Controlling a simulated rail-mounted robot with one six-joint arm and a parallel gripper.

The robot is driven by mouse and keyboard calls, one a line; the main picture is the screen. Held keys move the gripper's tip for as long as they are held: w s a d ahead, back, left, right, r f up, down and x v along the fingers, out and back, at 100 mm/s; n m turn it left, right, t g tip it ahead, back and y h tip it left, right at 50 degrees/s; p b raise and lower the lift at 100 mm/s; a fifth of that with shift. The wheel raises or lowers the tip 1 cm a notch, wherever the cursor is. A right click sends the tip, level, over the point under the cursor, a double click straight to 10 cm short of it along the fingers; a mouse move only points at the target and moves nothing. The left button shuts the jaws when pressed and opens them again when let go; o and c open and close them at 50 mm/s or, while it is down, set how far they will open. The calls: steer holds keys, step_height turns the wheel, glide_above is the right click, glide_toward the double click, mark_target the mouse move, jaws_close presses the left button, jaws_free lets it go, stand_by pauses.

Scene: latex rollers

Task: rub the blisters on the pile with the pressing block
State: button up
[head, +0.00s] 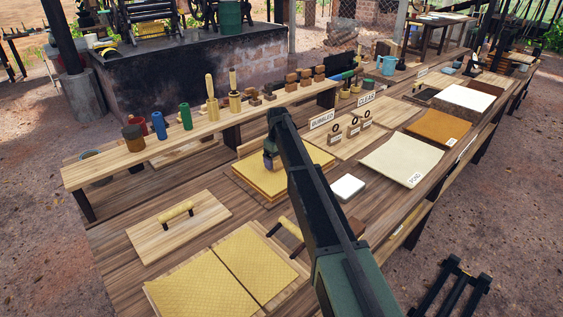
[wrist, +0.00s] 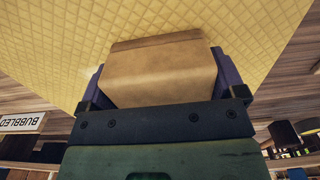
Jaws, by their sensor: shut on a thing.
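The pile (head: 252,181) of yellow latex sheets lies on a wooden board in the middle of the table. Its quilted top sheet (wrist: 60,55) fills most of the upper wrist view. My gripper (head: 270,160) is over the pile's far part in the head view. In the wrist view my gripper (wrist: 161,78) is shut on the tan-brown pressing block (wrist: 160,70), with a purple finger on each side. The block is against or just above the sheet; I cannot tell if it touches. I cannot make out blisters clearly.
A BUBBLED sign (head: 322,120) and a CLEAR sign (head: 366,98) stand beyond the pile. A raised shelf (head: 150,150) with rollers and stamps runs along the left. Yellow sheets (head: 200,290) on boards lie in front.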

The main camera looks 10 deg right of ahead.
steer(key=shift+w+d, duration=0.6)
steer(key=shift+d, duration=0.35)
steer(key=shift+w+d, duration=0.65)
steer(key=shift+d, duration=0.35)
steer(key=shift+w+d, duration=0.6)
steer(key=shift+d, duration=0.35)
steer(key=shift+r, duration=0.1)
steer(key=shift+w+d, duration=0.1)
steer(key=shift+s+a, duration=0.5)
steer(key=shift+a, duration=0.25)
steer(key=shift+s+a, duration=0.45)
steer(key=shift+a, duration=0.3)
steer(key=shift+s+a, duration=0.5)
steer(key=shift+a, duration=0.2)
steer(key=shift+s+a, duration=0.45)
steer(key=shift+a, duration=0.25)
steer(key=shift+s+a, duration=0.5)
steer(key=shift+a, duration=0.35)
steer(key=shift+s+a, duration=0.45)
steer(key=shift+a, duration=0.35)
step_height(320, 180, up, 6)
steer(key=p, duration=0.6)
